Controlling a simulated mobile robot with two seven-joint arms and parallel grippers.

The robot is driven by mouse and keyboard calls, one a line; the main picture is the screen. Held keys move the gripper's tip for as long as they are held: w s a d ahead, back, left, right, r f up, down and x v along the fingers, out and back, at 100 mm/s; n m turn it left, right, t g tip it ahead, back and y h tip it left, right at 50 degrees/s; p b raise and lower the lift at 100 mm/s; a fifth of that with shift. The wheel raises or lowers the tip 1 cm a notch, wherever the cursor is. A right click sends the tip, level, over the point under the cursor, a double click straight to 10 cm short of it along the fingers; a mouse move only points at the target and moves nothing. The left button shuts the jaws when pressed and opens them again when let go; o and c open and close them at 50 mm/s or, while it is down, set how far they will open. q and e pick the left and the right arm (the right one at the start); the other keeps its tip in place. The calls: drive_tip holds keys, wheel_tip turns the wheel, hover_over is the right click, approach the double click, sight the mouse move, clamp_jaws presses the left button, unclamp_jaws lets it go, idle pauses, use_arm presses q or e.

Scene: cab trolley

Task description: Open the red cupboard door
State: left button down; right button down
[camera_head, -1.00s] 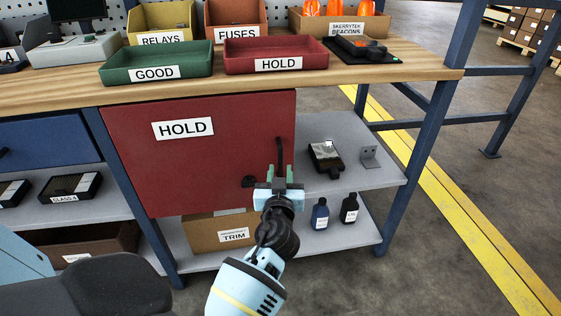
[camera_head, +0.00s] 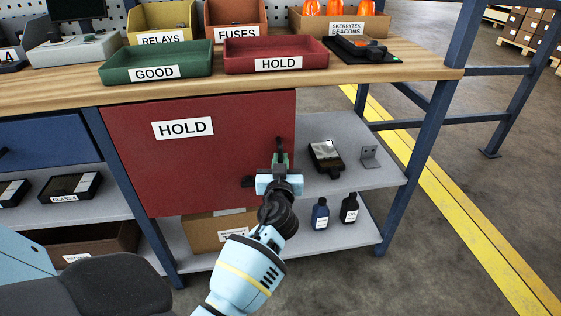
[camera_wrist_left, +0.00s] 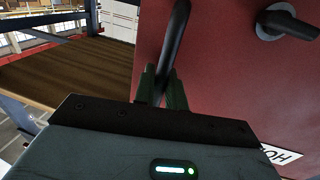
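The red cupboard door (camera_head: 200,165), labelled HOLD, hangs under the workbench and looks closed. Its upright black bar handle (camera_head: 279,145) is near the right edge. My left gripper (camera_head: 280,161) is at the lower part of this handle, with its green fingers drawn in on both sides of the bar. In the left wrist view the handle (camera_wrist_left: 178,35) runs down between the fingers (camera_wrist_left: 163,88), which look shut on it. A black knob (camera_wrist_left: 288,22) sits on the door beside the handle; it is partly hidden by my gripper in the head view. My right gripper is not in view.
Right of the door, open shelves hold a black device (camera_head: 326,157), a grey bracket (camera_head: 370,157) and two small bottles (camera_head: 320,214). A cardboard box (camera_head: 205,232) stands below the door. A blue bench leg (camera_head: 425,150) stands at the right. Trays stand on the worktop.

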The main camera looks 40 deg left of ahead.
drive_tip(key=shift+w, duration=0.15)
